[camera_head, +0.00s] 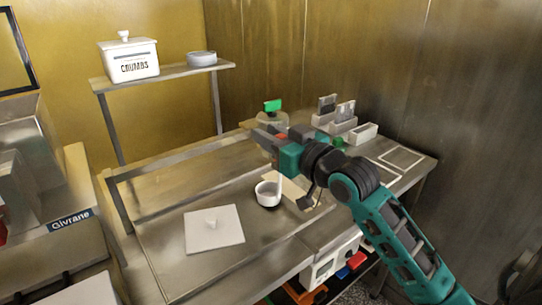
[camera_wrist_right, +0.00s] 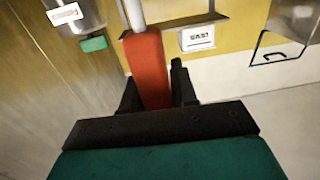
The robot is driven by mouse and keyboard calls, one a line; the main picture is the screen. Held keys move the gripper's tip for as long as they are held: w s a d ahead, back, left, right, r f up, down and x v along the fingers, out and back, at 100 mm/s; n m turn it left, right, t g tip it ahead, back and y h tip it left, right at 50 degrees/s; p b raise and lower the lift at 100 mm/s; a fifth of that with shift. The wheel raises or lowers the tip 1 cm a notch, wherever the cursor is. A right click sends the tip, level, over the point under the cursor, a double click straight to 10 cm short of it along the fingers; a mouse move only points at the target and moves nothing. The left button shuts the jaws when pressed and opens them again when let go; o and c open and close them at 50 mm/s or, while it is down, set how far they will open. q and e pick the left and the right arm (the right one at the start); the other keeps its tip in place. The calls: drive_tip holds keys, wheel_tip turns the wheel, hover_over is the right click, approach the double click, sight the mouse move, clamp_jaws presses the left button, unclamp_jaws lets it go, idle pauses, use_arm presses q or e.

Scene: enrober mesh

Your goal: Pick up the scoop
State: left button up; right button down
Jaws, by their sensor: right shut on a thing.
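My right gripper (camera_head: 279,146) is above the back part of the steel worktop, its arm coming in from the lower right. In the right wrist view my right gripper (camera_wrist_right: 156,92) has its dark fingers on both sides of the red handle of the scoop (camera_wrist_right: 147,68), shut on it. A grey metal shaft runs on from the handle to the top edge of that view. In the head view only a little red of the scoop (camera_head: 281,137) shows by the fingers. The scoop's far end is hard to make out. My left gripper is not in view.
A pot with a green tag (camera_head: 272,106) and grey bins (camera_head: 340,125) stand at the back. A shelf (camera_head: 175,74) holds a crumbs box (camera_head: 130,58).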

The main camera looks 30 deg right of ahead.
wheel_tip(320, 180, up, 13)
idle(0.8)
